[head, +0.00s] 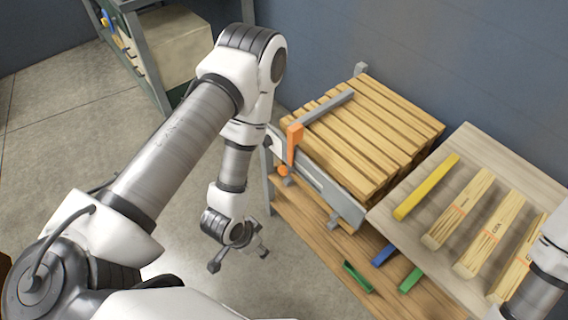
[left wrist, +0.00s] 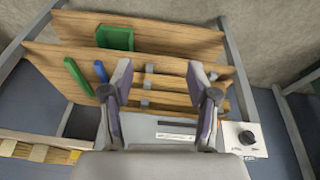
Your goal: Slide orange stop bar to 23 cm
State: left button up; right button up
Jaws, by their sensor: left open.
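The orange stop bar (head: 294,143) stands upright at the front left corner of the wood stack, by a grey rail (head: 326,108). An orange knob (head: 283,170) sits just below it. No scale figures are readable, so the bar's centimetre position cannot be told. Only a link of my right arm shows at the right edge.
Wooden slats (head: 375,130) are stacked on the bench. A side table (head: 543,185) holds a yellow bar (head: 427,187) and several wood blocks. Green and blue pieces lie on the lower shelf (head: 325,240). A box with a black knob (left wrist: 247,137) is at right in the wrist view.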

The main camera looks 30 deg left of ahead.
pick_arm(q)
jog(key=w+d+m+t+h+b, duration=0.3)
jog(key=w+m+t+b, duration=0.15)
jog(key=w, duration=0.65)
jog(key=t+h+b, duration=0.2)
jog(key=t+b, duration=0.7)
jog(key=b, duration=0.8)
send_near(280, 172)
jog(key=x, duration=0.3)
jog(key=b+x, duration=0.1)
jog(key=x, duration=0.6)
jog(key=shift+d, duration=0.15)
jog(key=shift+w+d+r, duration=0.1)
jog(key=shift+w+r, duration=0.05)
jog(key=shift+w, duration=0.2)
jog(key=shift+n, duration=0.25)
grip_shut()
